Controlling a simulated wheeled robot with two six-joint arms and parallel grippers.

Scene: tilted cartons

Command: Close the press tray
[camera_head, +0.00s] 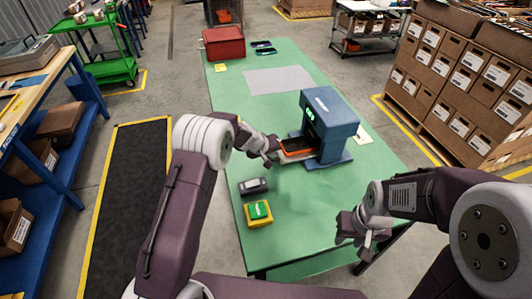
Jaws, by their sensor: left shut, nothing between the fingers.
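The blue press (331,124) stands on the green table, right of its middle. Its tray (298,148), with an orange edge and a grey front, sticks out of the press to the left. My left gripper (275,156) is at the front end of the tray, shut with nothing held. It looks to touch the tray front or be very near it; I cannot tell which. My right gripper (350,232) is over the table's front right part, away from the press. Its fingers are too small and partly hidden to tell open from shut.
A yellow box with a green button (260,211) and a dark handheld device (253,187) lie left of centre on the table (285,225). A red toolbox (224,43) and a grey mat (279,80) are at the back. Stacked cartons (470,80) stand to the right.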

